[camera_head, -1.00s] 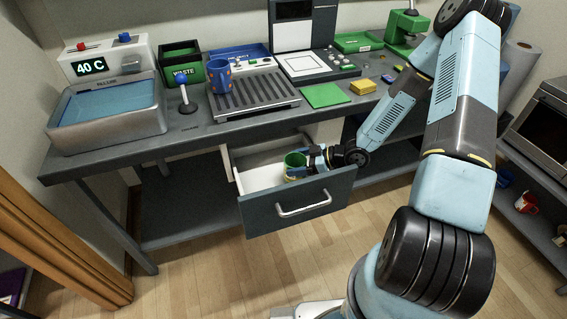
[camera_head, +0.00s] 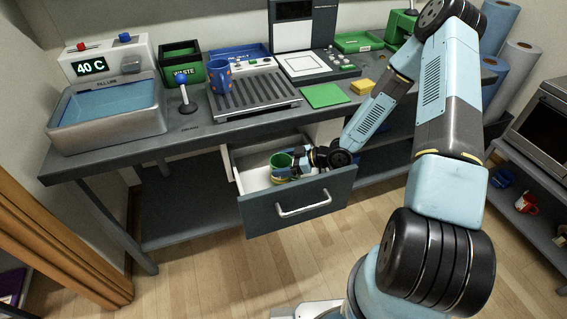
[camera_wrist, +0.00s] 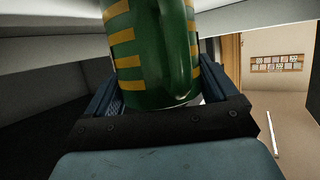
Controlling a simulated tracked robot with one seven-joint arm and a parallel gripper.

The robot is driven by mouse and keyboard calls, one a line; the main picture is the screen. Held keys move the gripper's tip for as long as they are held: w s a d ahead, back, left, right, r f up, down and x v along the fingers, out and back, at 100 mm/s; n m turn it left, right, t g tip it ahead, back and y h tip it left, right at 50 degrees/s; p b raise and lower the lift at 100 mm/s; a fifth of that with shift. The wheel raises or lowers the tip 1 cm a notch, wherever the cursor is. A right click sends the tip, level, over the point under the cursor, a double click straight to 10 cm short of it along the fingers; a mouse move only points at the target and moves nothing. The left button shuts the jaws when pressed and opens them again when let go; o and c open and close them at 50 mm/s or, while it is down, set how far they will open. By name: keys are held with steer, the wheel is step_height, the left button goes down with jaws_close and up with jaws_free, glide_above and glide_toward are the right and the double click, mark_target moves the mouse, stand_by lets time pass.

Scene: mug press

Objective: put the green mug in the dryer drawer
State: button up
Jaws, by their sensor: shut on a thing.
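The green mug (camera_head: 281,160) is inside the open dryer drawer (camera_head: 289,213) under the bench. In the wrist view the mug (camera_wrist: 150,60) is dark green with yellow bars, and its handle faces the camera. My gripper (camera_head: 297,165) reaches into the drawer from the right and is shut on the mug. The two blue fingers (camera_wrist: 158,92) stand on either side of it. The mug looks upright. The drawer floor below it is largely hidden, so I cannot tell whether the mug touches it.
A blue mug (camera_head: 219,75) stands on the ribbed grey rack (camera_head: 255,94) on the bench. A water basin (camera_head: 108,112) is at the left, with a blue-knobbed lever (camera_head: 184,92) beside it. A green mat (camera_head: 325,95) lies near the bench edge. The floor before the drawer is clear.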

steer(key=o, duration=1.1)
